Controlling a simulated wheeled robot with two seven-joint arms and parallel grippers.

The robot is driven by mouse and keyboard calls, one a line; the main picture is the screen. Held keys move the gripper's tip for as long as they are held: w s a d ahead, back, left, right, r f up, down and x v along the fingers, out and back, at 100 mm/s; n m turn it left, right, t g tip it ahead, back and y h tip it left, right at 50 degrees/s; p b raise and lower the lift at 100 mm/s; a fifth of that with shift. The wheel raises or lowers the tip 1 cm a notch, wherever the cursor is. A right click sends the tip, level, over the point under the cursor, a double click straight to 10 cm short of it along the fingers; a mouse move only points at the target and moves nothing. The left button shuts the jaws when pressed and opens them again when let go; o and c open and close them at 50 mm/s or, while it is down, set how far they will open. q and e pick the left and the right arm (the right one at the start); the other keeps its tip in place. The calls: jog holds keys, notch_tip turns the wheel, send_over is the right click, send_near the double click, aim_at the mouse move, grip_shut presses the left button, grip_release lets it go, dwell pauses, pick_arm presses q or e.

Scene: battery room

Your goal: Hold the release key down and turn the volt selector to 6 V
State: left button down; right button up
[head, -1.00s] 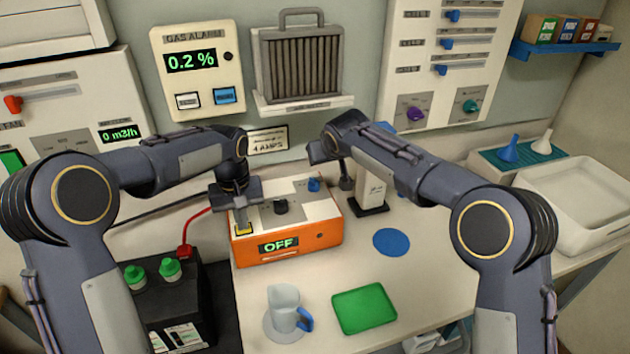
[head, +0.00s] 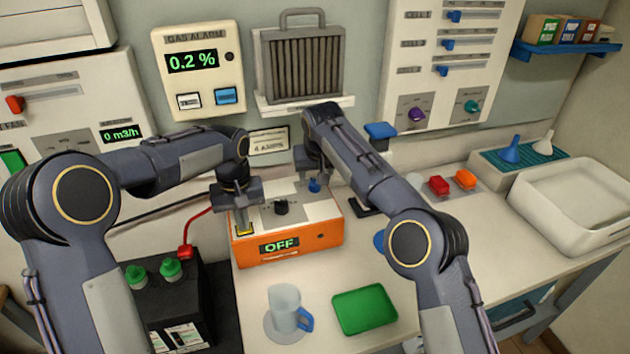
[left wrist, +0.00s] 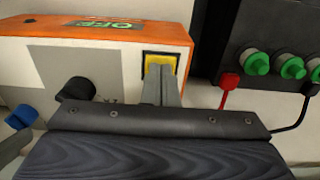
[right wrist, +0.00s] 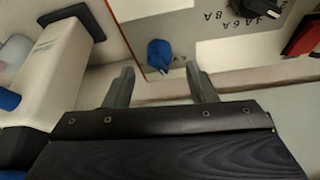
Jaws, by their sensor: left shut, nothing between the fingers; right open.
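The orange charger (head: 290,245) stands on the bench, its display reading OFF. A yellow key (left wrist: 154,58) sits at its front left corner. My left gripper (head: 241,218) is shut and empty, its fingertips (left wrist: 162,72) at the key; whether it is pressed down I cannot tell. A black knob (head: 281,207) is mid-panel, with amp marks beside it in the right wrist view (right wrist: 262,8). A blue knob (head: 314,186) is at the back right of the panel; its scale is not readable. My right gripper (right wrist: 160,78) is open, its fingers short of the blue knob (right wrist: 159,53).
A black battery (head: 170,300) with green caps stands left of the charger, a red clamp (head: 185,251) on it. A jug (head: 285,305) and green tray (head: 364,310) are in front. A dark-based white stand (right wrist: 50,65) is beside my right gripper.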

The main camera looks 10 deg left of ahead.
aim_at(315, 181)
jog(key=shift+x, duration=1.9)
jog(key=c, duration=0.9)
jog(key=shift+c, duration=0.3)
jog(key=shift+d+n, duration=0.1)
jog(key=shift+n, duration=0.2)
jog(key=shift+w+d+n+g+y, duration=0.1)
jog(key=shift+n+g+y, duration=0.3)
jog(key=shift+n, duration=0.95)
jog(key=shift+n+g+y, duration=0.2)
jog(key=shift+n+y, duration=0.4)
jog(key=shift+n, duration=0.75)
jog(key=shift+r, duration=0.1)
